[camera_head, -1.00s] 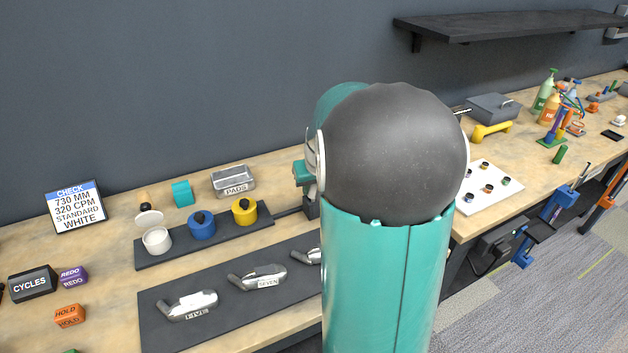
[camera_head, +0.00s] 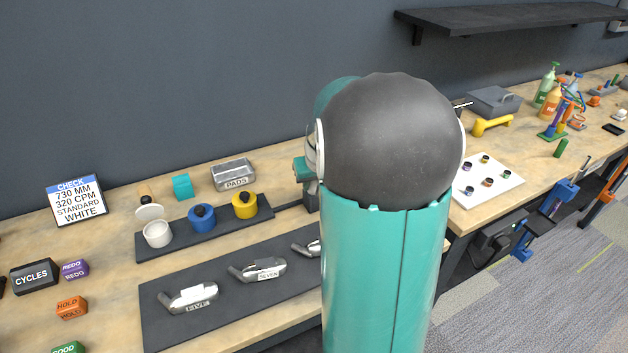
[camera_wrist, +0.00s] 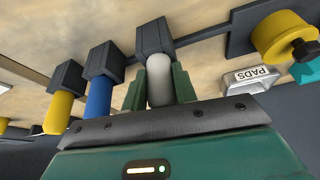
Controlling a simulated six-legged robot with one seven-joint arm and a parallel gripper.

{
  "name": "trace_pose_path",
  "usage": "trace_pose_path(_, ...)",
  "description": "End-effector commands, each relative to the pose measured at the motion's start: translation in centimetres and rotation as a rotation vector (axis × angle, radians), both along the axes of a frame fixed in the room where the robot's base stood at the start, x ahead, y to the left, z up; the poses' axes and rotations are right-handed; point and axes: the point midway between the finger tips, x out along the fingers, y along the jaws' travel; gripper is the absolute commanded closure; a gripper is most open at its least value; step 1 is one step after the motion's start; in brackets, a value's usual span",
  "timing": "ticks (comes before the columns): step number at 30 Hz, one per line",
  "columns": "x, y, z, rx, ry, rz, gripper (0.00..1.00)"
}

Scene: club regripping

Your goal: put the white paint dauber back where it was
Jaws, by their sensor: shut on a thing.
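In the wrist view, my gripper (camera_wrist: 159,84) is shut on the white paint dauber (camera_wrist: 160,94), with a green finger on each side of its pale handle. The dauber's far end meets a dark square holder block (camera_wrist: 153,36); I cannot tell how deep it sits. A blue dauber (camera_wrist: 99,97) and a yellow dauber (camera_wrist: 59,112) stand beside it at similar dark blocks. In the head view, my arm hides the gripper and daubers. The white paint pot (camera_head: 157,235) is open, with its pale lid (camera_head: 149,212) behind it.
A blue pot (camera_head: 201,219) and a yellow pot (camera_head: 245,205) share the dark strip (camera_head: 180,243) with the white pot. A PADS tin (camera_head: 233,174) stands behind. Club heads lie on a dark mat (camera_head: 230,310) in front. A sign (camera_head: 76,201) stands at left.

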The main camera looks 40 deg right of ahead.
Motion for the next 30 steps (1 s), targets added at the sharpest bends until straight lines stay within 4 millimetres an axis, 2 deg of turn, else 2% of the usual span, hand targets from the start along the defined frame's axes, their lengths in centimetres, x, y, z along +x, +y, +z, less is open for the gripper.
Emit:
trace_pose_path(1, 0.0, 0.0, 0.0, 0.0, 0.0, 0.0, 0.68)
trace_pose_path(4, 0.0, 0.0, 0.0, 0.0, 0.0, 0.0, 0.49)
trace_pose_path(5, 0.0, 0.0, 0.0, 0.0, 0.0, 0.0, 0.47)
trace_pose_path(13, 0.0, 0.0, 0.1, 0.0, 0.0, 0.0, 0.47)
trace_pose_path(17, -0.2, 0.1, 0.9, -0.002, -0.002, 0.001, 0.47)
trace_pose_path(20, -0.8, 0.3, 2.3, -0.003, -0.004, 0.0, 0.47)
trace_pose_path(30, -3.3, 1.6, 9.2, -0.004, -0.005, 0.001, 0.47)
